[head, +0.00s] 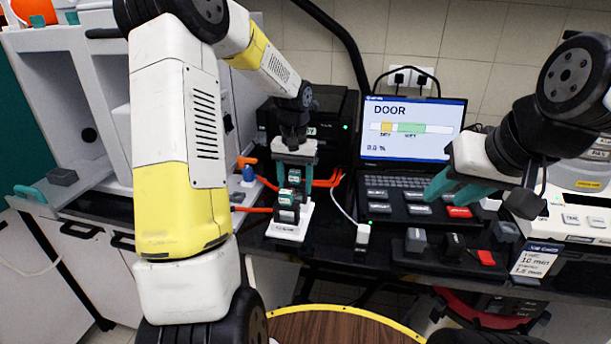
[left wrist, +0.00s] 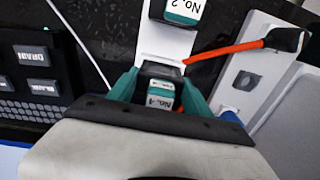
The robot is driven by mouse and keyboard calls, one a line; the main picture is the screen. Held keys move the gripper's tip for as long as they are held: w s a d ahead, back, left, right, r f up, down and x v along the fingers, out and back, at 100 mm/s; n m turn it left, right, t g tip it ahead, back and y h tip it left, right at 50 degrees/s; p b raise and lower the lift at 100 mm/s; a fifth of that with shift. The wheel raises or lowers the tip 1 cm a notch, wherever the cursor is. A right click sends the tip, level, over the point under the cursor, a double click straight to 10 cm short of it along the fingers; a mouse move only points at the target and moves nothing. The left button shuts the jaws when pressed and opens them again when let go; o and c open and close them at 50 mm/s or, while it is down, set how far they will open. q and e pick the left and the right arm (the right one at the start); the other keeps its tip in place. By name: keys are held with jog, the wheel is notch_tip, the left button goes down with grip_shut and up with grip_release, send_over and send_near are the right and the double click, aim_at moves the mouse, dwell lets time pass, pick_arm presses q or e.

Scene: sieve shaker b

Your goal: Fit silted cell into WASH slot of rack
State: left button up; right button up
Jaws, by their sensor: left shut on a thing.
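My left gripper (head: 294,168) is shut on a dark cell with a green and white label (left wrist: 160,92), whose number starts "No." and may be 4. In the head view the held cell (head: 295,178) is at the far part of the white rack (head: 286,231); I cannot tell whether it is seated. A second cell, marked No. 2 (head: 287,207), stands nearer on the rack; it also shows in the left wrist view (left wrist: 187,9). Silt and the WASH marking cannot be made out. My right gripper (head: 448,191) has its fingers apart, empty, above the keypad.
A laptop screen (head: 414,128) reads DOOR, 0.0 %. Orange tubes (head: 255,210) run beside the rack. A small white block (head: 362,236) with a cable stands to its right. Dark fixtures (head: 452,246) sit at the front edge; a white machine (head: 575,215) is at right.

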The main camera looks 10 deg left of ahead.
pick_arm(q)
jog(key=shift+f, duration=0.2)
jog(key=o, duration=1.6)
jog(key=shift+o, duration=0.2)
jog(key=shift+r, duration=0.1)
notch_tip(320, 180, up, 12)
jog(key=shift+f, duration=0.1)
jog(key=s+d+r+t+h, duration=0.1)
jog(key=s+r+t, duration=0.2)
jog(key=s, duration=0.9)
jog(key=s+d+r+t+h, duration=0.1)
jog(key=s+r+t, duration=0.2)
jog(key=s, duration=0.9)
jog(key=shift+r, duration=0.15)
jog(key=shift+s+d, duration=0.1)
